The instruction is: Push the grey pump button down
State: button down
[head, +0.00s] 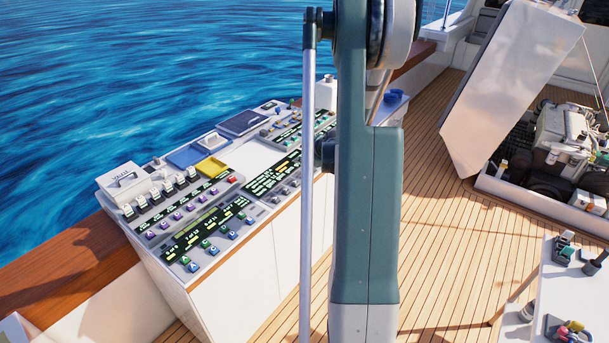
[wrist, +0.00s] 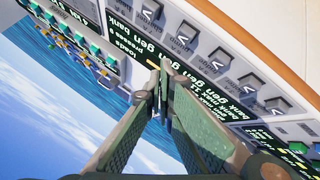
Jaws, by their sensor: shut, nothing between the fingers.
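In the wrist view a row of square grey buttons (wrist: 220,60) runs diagonally along the control panel. My gripper (wrist: 158,82) is shut and empty, with its fingertips in front of the dark label strip beside that row. I cannot tell whether the tips touch the panel. In the head view the control console (head: 225,260) stands at the left, by the water. My gripper is not visible there, and my arm hides part of the console's right side.
A yellow tray (head: 211,167) and a blue tray (head: 186,155) lie on the console. A tilted hatch lid (head: 510,85) and engine (head: 562,130) are at the right. The wooden deck (head: 440,225) between is mostly clear.

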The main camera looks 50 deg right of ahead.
jog(key=shift+r, duration=0.9)
notch_tip(320, 180, up, 6)
jog(key=p, duration=0.2)
